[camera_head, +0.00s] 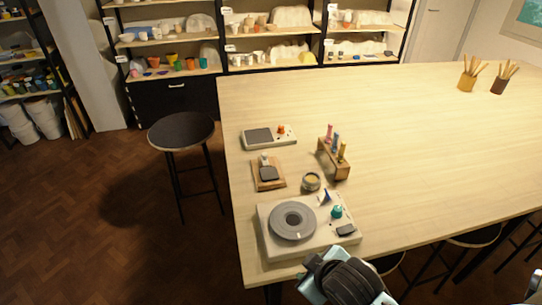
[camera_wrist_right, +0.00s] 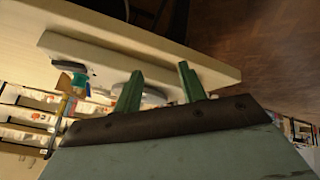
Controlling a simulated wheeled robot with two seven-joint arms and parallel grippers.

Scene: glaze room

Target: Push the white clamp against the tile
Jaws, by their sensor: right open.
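A small wooden board (camera_head: 280,184) lies near the table's left edge. A dark grey tile (camera_head: 269,173) lies on it, and the small white clamp (camera_head: 264,159) is at the tile's far side. I cannot tell whether clamp and tile touch. In the right wrist view my right gripper (camera_wrist_right: 160,67) has two green fingers spread apart, with nothing between them, by the white wheel unit. In the head view a teal and black part of my arm shows at the bottom, and its fingertips are not clear. My left gripper is not in view.
The white wheel unit (camera_head: 335,243) with its grey disc (camera_head: 293,221) stands at the near table corner. A small round jar (camera_head: 311,181), a wooden tool holder (camera_head: 334,163) and a scale (camera_head: 286,139) surround the board. The table's middle is clear. A stool (camera_head: 181,131) stands left.

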